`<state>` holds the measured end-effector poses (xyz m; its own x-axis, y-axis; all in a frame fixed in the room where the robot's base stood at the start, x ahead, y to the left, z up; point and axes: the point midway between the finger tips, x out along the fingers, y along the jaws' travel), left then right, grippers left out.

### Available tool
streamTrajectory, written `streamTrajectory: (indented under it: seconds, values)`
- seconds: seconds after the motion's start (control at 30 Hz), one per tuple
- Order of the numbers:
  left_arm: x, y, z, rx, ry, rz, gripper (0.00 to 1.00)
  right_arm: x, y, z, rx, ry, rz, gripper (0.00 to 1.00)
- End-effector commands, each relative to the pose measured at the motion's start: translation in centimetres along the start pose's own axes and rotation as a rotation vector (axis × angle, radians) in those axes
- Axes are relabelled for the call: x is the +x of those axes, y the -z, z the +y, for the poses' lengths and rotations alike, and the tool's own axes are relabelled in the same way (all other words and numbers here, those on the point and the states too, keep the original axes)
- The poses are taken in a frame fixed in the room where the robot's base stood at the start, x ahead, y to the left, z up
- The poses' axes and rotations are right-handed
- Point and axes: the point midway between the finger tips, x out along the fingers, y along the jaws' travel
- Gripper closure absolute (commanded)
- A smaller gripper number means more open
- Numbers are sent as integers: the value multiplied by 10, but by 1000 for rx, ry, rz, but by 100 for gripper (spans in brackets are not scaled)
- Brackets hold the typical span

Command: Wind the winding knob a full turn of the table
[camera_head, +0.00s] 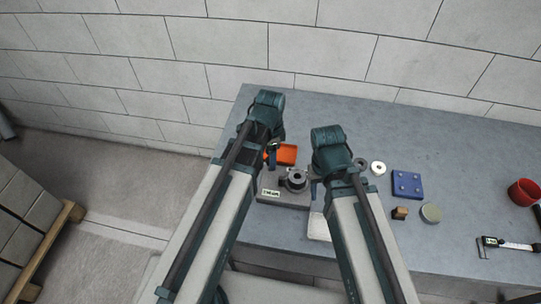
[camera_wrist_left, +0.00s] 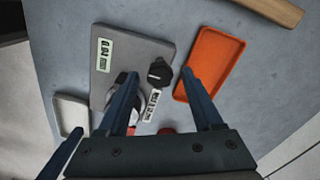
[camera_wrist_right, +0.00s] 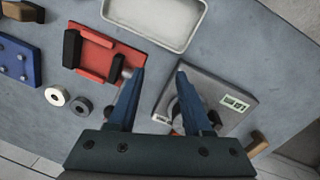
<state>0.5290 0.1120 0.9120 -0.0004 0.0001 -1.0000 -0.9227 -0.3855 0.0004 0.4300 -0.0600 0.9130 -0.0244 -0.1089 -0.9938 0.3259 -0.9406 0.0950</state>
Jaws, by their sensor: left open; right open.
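The rotary table device has a flat grey base (camera_head: 283,197) with a white label and a round grey hub (camera_head: 296,180). It lies under my arms in the head view. In the left wrist view its base (camera_wrist_left: 136,58) shows with a black knob (camera_wrist_left: 160,75), which appears between my left fingertips. My left gripper (camera_wrist_left: 158,72) is open and points down at the device; contact with the knob cannot be told. My right gripper (camera_wrist_right: 161,68) is open and empty, at the side of the base (camera_wrist_right: 222,102). Its fingers partly hide the hub in the right wrist view.
An orange tray (camera_head: 286,154) lies behind the device and a white tray (camera_head: 318,228) in front. A red fixture (camera_wrist_right: 101,52) is close to my right gripper. Washers (camera_head: 378,168), a blue block (camera_head: 407,184), a grey disc (camera_head: 431,212) and a red cup (camera_head: 524,192) lie rightward.

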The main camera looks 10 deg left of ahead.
Motion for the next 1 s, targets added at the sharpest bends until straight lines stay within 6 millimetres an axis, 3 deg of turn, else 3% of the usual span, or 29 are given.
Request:
streamTrajectory:
  seconds: [0.27, 1.0]
  values:
    - [-26, 0, 0, 0, 0, 0, 33, -26, -2, 2, 0, 0, 0, 50]
    - [-132, 0, 0, 0, 0, 0, 33, -131, -8, 12, -1, 0, 0, 50]
